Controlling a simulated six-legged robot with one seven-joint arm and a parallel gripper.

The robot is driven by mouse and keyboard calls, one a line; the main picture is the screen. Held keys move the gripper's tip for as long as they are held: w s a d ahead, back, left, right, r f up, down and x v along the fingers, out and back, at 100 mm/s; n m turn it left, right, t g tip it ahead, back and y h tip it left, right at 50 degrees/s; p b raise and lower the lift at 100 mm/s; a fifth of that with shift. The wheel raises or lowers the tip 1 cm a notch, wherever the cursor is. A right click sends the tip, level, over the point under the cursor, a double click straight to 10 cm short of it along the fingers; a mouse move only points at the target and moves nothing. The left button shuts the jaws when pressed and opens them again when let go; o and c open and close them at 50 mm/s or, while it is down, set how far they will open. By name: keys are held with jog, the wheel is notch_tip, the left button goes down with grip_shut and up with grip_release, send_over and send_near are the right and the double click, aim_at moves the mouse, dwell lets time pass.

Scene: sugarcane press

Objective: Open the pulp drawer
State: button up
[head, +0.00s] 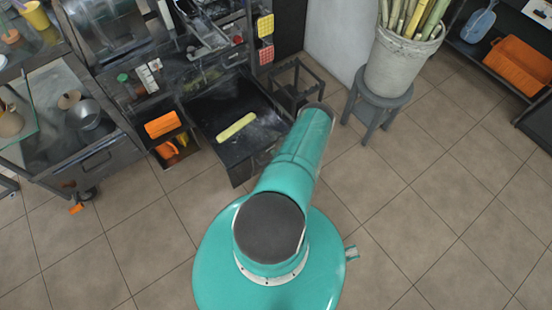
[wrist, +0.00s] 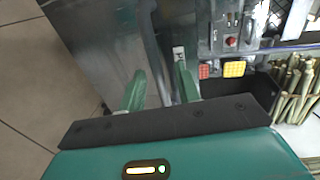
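A black, open-topped drawer-like tray (head: 221,113) juts from the lower part of the press in the head view, with a yellow-green stick (head: 236,126) lying in it. I cannot tell for certain that it is the pulp drawer. In the wrist view, my gripper (wrist: 160,72) has its two green fingers apart. A grey upright bar (wrist: 153,65) shows between them beside a grey metal panel (wrist: 95,45); whether a finger touches the bar is unclear. My arm hides the gripper in the head view.
The press (head: 115,40) fills the upper left, with a small orange bin (head: 163,124) beside the tray. A bucket of cane (head: 400,62) stands on a stool (head: 378,100) at right. A metal cart (head: 95,165) is at left. The tiled floor right of my body is clear.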

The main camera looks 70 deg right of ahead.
jog(key=shift+s, duration=0.1)
jog(key=v, duration=1.3)
jog(key=shift+s+a, duration=0.25)
jog(key=shift+s, duration=0.05)
